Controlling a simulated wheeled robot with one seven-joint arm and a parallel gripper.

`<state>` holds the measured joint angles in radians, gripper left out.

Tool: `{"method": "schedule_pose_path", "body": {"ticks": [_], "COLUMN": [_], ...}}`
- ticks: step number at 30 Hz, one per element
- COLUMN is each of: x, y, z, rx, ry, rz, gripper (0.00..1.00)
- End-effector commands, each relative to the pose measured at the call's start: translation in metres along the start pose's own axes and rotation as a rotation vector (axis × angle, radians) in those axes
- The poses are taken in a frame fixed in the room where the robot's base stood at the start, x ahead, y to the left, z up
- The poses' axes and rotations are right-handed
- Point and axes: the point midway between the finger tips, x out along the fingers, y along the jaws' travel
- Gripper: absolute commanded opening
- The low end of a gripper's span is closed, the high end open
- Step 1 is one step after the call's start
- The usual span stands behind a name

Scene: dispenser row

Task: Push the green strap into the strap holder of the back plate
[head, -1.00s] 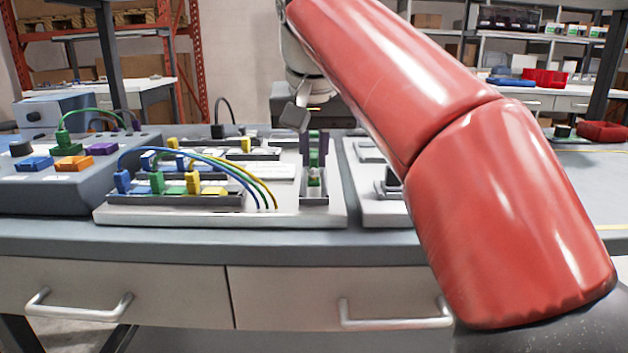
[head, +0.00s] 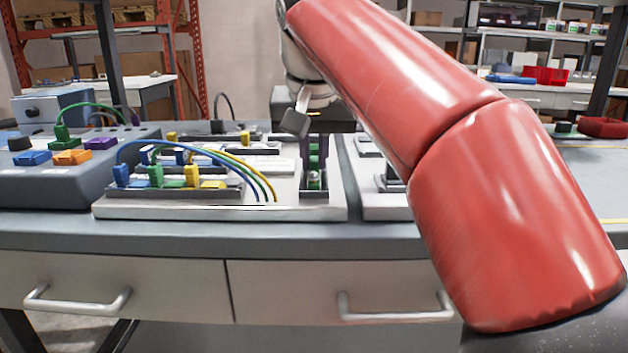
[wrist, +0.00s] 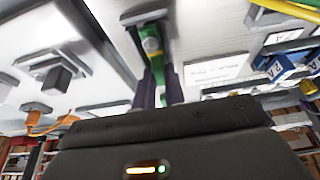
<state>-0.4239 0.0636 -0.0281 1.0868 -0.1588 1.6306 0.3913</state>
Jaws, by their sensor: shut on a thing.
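The green strap (head: 314,183) stands in the narrow grey strap holder (head: 314,194) at the right end of the white plate (head: 285,211). My gripper (head: 314,168) reaches down here from its dark hand, with purple fingers on either side of the green piece. It is shut on the strap. In the wrist view the green strap (wrist: 158,50) runs between the purple fingers, above the dark hand. The fingers and the hand cover part of the strap, so I cannot tell how deep it sits in the holder.
Blue, green and yellow plugs with arched wires (head: 215,163) sit left of the holder. A grey box (head: 60,180) with coloured connectors stands at far left. Another white plate (head: 382,212) lies close on the right, partly behind my red arm. The bench's front strip is clear.

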Motion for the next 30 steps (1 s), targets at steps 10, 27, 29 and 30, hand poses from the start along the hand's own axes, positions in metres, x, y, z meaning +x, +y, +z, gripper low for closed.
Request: {"method": "schedule_pose_path", "body": {"ticks": [10,27,29,30], "x": [0.0009,0.0011,0.0,-0.0023], "y": [0.0001,0.0001,0.0001,0.0002], "z": [0.0005,0.0006,0.0001,-0.0008], "rx": [0.0,0.0,0.0,0.0], "ry": [0.0,0.0,0.0,0.0], "rz": [0.0,0.0,0.0,0.0], "gripper": [0.25,0.46,0.46,0.46]}}
